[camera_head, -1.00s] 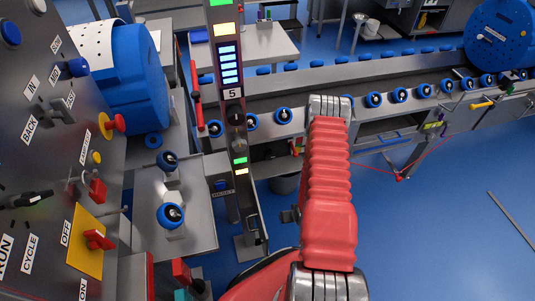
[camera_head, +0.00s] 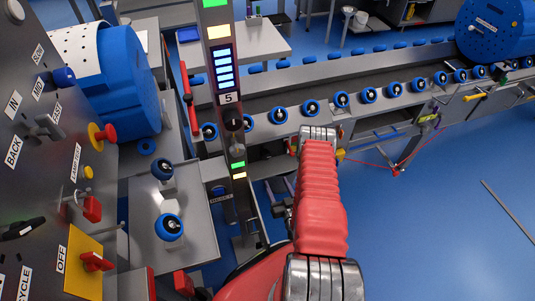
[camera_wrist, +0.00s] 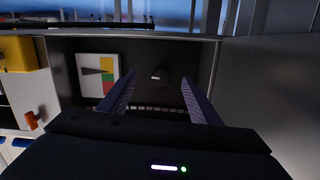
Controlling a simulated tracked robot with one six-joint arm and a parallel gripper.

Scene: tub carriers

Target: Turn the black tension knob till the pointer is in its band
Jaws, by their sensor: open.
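The black tension knob (camera_wrist: 161,76), with a short white mark, is on a dark panel in the wrist view. My gripper (camera_wrist: 160,86) is open, with one finger to each side of the knob's lower part in the picture. The knob is not gripped, and I cannot tell how far the fingertips are from it. Left of the knob is a white gauge (camera_wrist: 84,88) with a black pointer (camera_wrist: 93,71) and red, yellow and green patches. The pointer lies roughly level toward the right; its exact band is too small to tell. In the head view my arm hides the knob.
A yellow box (camera_wrist: 18,54) and an orange-red handle (camera_wrist: 36,118) are left of the gauge. A plain grey panel (camera_wrist: 262,95) stands on the right. The head view shows a grey post (camera_head: 222,75), a conveyor with several blue wheels, and open blue floor (camera_head: 430,220) right.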

